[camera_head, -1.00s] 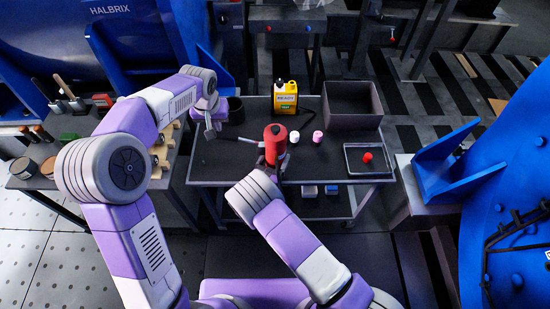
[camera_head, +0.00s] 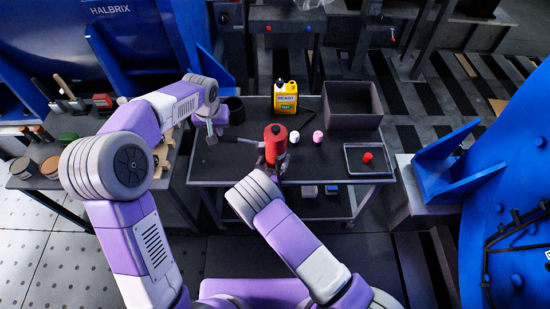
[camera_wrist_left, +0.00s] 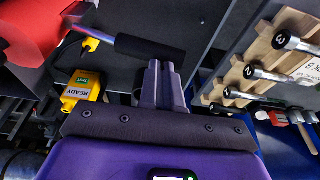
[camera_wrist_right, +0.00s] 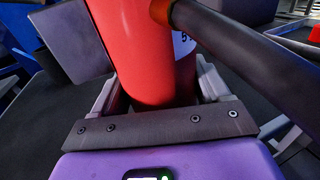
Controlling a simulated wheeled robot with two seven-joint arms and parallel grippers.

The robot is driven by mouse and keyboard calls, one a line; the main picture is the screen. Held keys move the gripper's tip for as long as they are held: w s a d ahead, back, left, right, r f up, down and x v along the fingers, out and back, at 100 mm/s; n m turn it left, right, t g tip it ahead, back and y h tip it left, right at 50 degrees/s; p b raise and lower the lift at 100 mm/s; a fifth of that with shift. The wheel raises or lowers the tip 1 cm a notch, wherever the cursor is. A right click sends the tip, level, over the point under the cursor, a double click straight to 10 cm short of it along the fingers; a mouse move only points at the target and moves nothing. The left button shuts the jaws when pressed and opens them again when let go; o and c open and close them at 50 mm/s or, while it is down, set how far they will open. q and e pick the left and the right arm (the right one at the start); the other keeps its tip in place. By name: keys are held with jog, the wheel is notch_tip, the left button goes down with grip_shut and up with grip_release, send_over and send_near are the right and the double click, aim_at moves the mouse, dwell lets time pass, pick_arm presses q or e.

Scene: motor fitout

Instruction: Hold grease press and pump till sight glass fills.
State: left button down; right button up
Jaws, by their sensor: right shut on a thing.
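The red grease press (camera_head: 275,138) stands upright over the middle of the cart. My right gripper (camera_head: 271,163) is shut around its lower body, and the red cylinder fills the jaws in the right wrist view (camera_wrist_right: 155,85). A lever with a dark grip (camera_head: 236,139) sticks out to the left from the press. My left gripper (camera_head: 211,138) is at the lever's outer end. In the left wrist view its fingers (camera_wrist_left: 158,72) are close together, with the black grip (camera_wrist_left: 150,52) across their tips. I cannot make out the sight glass or its level.
A yellow bottle (camera_head: 286,96) and a dark open bin (camera_head: 352,108) stand at the back of the cart. A white piece (camera_head: 294,137) and a pink piece (camera_head: 318,136) are right of the press. A tray (camera_head: 387,172) holds a red piece (camera_head: 367,158). A dark cup (camera_head: 236,110) stands back left.

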pick_arm(q)
jog(key=shift+d+f, duration=0.15)
jog(key=shift+f, duration=1.1)
jog(key=shift+d+r, duration=0.1)
jog(key=shift+r, duration=0.9)
jog(key=shift+w+v, duration=0.15)
jog(key=shift+v, duration=0.5)
jog(key=shift+w+v, duration=0.15)
jog(key=shift+v, duration=0.5)
jog(key=shift+r, duration=0.1)
jog(key=shift+s+x, duration=0.2)
jog(key=shift+x, duration=0.55)
jog(key=shift+s+x, duration=0.15)
jog(key=shift+x, duration=0.65)
jog(key=shift+s+x, duration=0.2)
jog(key=shift+x, duration=0.55)
jog(key=shift+w+v, duration=0.25)
jog(key=shift+v, duration=0.85)
jog(key=shift+w+v, duration=0.25)
jog(key=shift+v, duration=0.8)
jog(key=shift+r, duration=0.15)
